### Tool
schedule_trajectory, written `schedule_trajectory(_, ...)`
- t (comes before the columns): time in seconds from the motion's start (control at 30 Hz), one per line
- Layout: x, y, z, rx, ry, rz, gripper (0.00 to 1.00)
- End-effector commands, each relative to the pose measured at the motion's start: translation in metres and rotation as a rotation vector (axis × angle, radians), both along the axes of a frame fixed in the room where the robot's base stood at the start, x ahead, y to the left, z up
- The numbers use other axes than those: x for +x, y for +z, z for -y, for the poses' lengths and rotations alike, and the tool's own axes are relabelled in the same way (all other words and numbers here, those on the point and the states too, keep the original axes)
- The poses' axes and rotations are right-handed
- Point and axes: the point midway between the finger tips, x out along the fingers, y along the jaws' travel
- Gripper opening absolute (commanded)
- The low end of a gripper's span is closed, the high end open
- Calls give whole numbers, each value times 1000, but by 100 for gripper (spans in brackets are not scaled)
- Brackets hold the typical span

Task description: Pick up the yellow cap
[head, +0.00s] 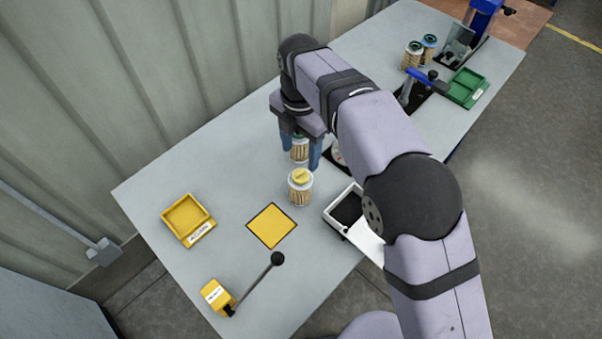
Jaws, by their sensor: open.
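The yellow cap (301,175) sits on top of an upright filter cartridge (300,193) with a pale, ribbed body, near the middle of the table. My gripper (301,156) points down just behind this cartridge, with its two blue fingers apart. A second cartridge (299,154) with a dark green top shows between the fingers. I cannot tell whether the fingers touch it. The gripper is clear of the yellow cap. My arm hides part of the table to the right.
A yellow square mat (272,226), a yellow tray (209,231) and a yellow box (217,295) with a black-knobbed lever lie in front and left. A white-rimmed tray (338,222) is close right. Two cartridges (413,54) and a green tray (467,87) stand far back.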

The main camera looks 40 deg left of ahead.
Motion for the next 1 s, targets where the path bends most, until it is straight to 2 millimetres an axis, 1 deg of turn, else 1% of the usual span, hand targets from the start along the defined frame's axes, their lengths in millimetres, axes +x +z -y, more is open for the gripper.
schedule_trajectory(0.13, 0, -4, 0, -2, 3, -1, 55)
schedule_trajectory(0.33, 0, -19, 1, -3, 0, -1, 55)
schedule_trajectory(0.57, -1, -24, 1, -1, -1, -1, 55)
schedule_trajectory(0.67, -2, -32, 3, -4, -1, -2, 55)
schedule_trajectory(0.9, -4, -62, 5, -2, -2, -1, 55)
schedule_trajectory(1.0, -4, -70, 5, -1, -2, -1, 55)
